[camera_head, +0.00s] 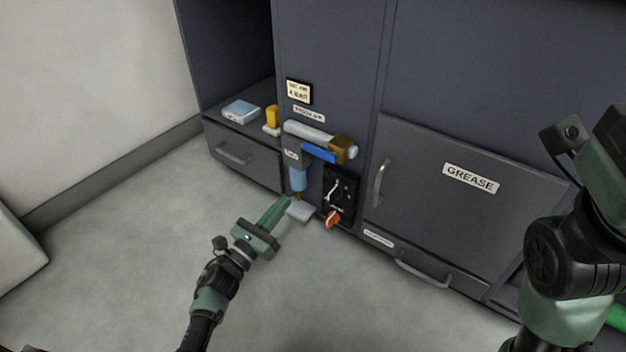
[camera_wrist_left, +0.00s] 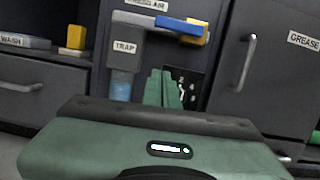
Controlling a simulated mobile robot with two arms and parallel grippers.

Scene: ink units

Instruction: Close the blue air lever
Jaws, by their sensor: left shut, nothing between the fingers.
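The blue air lever (camera_head: 319,152) lies along a grey pipe with a brass valve body (camera_head: 342,149) on the dark cabinet front. In the left wrist view the blue lever (camera_wrist_left: 184,27) shows at the top, beside the yellow valve end (camera_wrist_left: 194,33). My left gripper (camera_head: 287,201) is shut and empty, below and in front of the lever, apart from it in the head view. In the left wrist view its green fingers (camera_wrist_left: 161,88) point toward the panel below the lever. My right arm shows at the right edge; its gripper fingers are not visible.
A trap with a light-blue bowl (camera_head: 298,178) hangs under the pipe. A black panel (camera_head: 341,190) with an orange item (camera_head: 333,219) is beside it. The GREASE door (camera_head: 470,200) and its handle (camera_head: 379,184) stand right. A drawer (camera_head: 243,158) is left. The floor in front is clear.

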